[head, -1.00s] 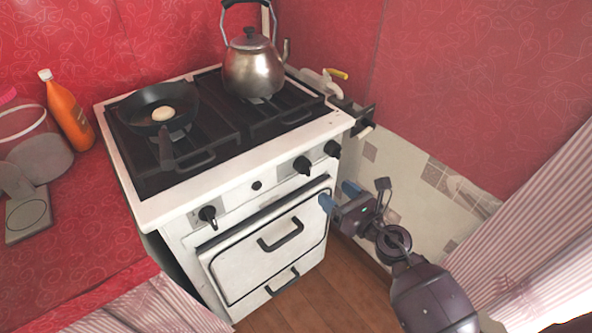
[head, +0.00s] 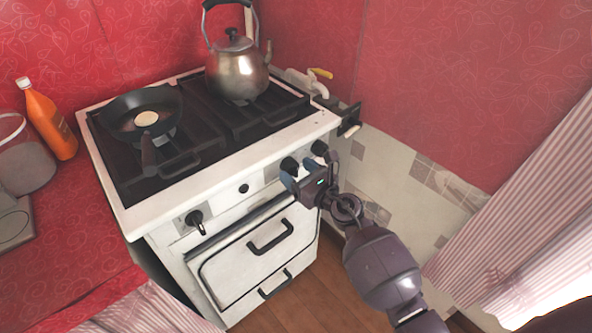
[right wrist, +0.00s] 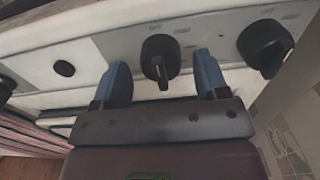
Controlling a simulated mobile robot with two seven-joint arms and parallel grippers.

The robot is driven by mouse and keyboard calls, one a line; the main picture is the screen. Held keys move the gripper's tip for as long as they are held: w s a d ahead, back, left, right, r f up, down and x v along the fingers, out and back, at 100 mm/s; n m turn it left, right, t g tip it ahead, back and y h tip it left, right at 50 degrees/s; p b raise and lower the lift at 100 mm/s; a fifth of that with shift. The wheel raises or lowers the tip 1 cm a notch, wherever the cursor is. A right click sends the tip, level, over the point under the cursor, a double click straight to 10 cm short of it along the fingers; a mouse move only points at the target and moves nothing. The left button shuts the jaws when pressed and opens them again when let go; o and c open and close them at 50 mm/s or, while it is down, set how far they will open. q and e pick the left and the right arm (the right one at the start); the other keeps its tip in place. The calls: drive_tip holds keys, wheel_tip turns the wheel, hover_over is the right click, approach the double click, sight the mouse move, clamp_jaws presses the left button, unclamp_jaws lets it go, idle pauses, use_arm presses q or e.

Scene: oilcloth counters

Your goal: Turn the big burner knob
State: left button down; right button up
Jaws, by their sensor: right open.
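The white stove's front panel has black knobs. One knob (head: 195,218) is at the left end, and two more, a middle-right knob (head: 289,165) and a far-right knob (head: 320,148), are near the right end. Which one is the big burner knob cannot be told from its label. My right gripper (head: 308,170) is open in front of the right pair. In the right wrist view, its blue fingers (right wrist: 164,78) stand either side of the middle-right knob (right wrist: 160,60), with gaps showing; the far-right knob (right wrist: 265,45) is outside them. My left gripper is not in view.
A frying pan (head: 166,104) and a metal kettle (head: 237,72) stand on the stove top. The oven door handle (head: 270,237) sticks out below the knobs. A small black button (head: 244,188) sits left of the right pair. An orange bottle (head: 50,125) stands on the left counter.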

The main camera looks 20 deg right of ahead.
drive_tip(key=shift+w+a, duration=0.1)
drive_tip(key=shift+w, duration=0.25)
drive_tip(key=c, duration=0.9)
